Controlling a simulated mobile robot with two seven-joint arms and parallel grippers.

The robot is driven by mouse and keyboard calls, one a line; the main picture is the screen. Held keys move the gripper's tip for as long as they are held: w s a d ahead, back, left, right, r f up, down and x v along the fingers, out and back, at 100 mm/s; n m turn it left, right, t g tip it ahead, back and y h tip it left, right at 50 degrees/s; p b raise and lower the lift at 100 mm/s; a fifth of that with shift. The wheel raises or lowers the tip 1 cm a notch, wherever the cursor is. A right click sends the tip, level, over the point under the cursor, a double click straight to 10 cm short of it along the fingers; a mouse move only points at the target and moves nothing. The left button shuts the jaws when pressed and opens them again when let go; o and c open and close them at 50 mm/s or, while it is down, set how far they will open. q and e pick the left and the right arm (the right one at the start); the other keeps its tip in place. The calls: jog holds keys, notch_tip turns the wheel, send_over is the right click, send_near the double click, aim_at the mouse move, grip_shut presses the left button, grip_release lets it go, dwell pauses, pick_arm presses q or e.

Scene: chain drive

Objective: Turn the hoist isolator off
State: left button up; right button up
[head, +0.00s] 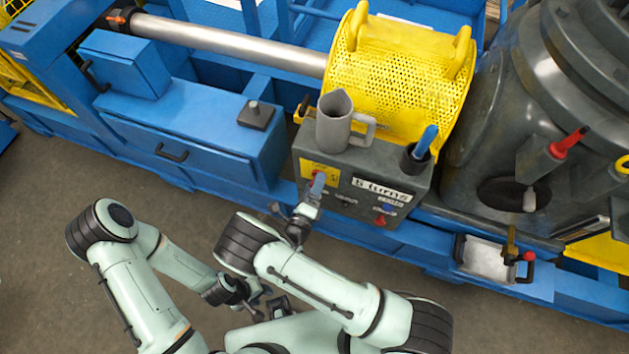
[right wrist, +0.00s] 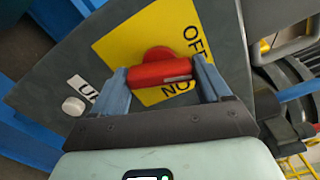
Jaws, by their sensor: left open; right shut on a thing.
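The hoist isolator is a red rotary handle (right wrist: 160,72) on a yellow plate (right wrist: 152,38) lettered OFF and ON, seen in the right wrist view. The plate also shows on the dark control box (head: 395,187) in the head view. My right gripper (head: 317,184) is at that plate, its two blue fingers (right wrist: 162,80) shut on the ends of the red handle. I cannot tell which mark the handle points to. My left gripper (head: 258,303) is open and empty, low over the floor, away from the box.
A grey jug (head: 336,125) and a dark cup with a blue-handled item (head: 424,143) stand on the box. A yellow mesh guard (head: 400,80) is behind.

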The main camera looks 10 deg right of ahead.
pick_arm(q)
jog(key=shift+w+r+p, duration=0.5)
jog(key=shift+w+r, duration=0.05)
jog(key=shift+r, duration=0.25)
jog(key=shift+w+r+p, duration=0.5)
jog(key=shift+w+r, duration=0.05)
jog(key=shift+r, duration=0.2)
pick_arm(e)
jog(key=shift+n, duration=1.9)
jog(key=o, duration=1)
jog(key=shift+s, duration=0.15)
